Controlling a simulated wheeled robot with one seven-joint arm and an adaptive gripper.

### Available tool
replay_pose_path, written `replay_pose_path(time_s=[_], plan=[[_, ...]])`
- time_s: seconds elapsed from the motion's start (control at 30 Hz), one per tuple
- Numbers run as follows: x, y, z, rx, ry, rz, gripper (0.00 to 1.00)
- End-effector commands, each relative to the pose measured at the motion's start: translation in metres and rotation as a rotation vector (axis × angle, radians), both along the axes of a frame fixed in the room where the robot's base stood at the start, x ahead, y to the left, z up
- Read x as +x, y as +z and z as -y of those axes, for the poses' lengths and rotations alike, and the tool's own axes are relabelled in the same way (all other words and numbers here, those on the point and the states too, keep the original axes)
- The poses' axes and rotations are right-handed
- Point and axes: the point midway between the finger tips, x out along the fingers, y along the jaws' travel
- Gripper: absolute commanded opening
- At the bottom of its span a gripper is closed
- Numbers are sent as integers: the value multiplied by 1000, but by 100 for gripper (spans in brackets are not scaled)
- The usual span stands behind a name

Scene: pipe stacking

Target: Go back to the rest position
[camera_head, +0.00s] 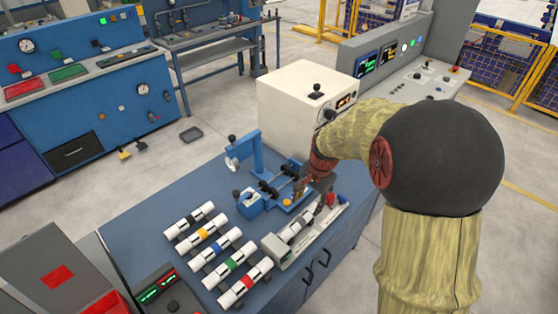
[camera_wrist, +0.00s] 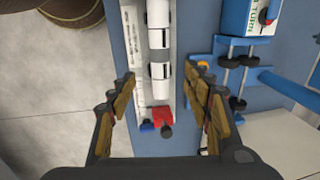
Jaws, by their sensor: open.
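My gripper (camera_head: 318,186) is over the right part of the blue workbench (camera_head: 140,222). In the wrist view my gripper (camera_wrist: 162,76) is open, its fingers spread to either side of a long grey holder. White pipe pieces with dark bands (camera_wrist: 159,50) lie in line in that holder, between and beyond the fingertips. Nothing is held. In the head view the holder (camera_head: 284,252) lies at the bench's front right, and its pipe (camera_head: 296,226) is partly hidden by my gripper.
Several white pipes with coloured bands, such as the red-banded one (camera_head: 246,283), lie in a row on the bench's left. A blue clamp device (camera_head: 252,155) stands behind the holder. A white box machine (camera_head: 298,105) stands at the back. Bare floor (camera_wrist: 55,95) lies left of the holder.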

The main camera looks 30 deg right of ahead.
Motion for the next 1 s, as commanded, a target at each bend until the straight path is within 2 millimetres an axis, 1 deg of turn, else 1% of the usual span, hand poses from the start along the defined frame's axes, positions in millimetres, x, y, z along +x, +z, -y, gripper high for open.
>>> replay_pose_path(time_s=[0.17,0.3,0.37,0.43,0.47,0.5,0.6,0.77,1.0], plan=[[0,0,0,-1,7,0,50],[-3,-1,-1,-8,84,-7,50],[-13,-6,-4,-8,148,-28,50],[-31,-10,-10,-6,239,-59,50],[-39,-7,-12,-9,283,-66,50],[-50,2,-17,-18,348,-68,50],[-71,25,-32,-48,496,-60,50],[-99,63,-57,-110,697,-24,50],[-149,126,-103,-258,990,89,50]])
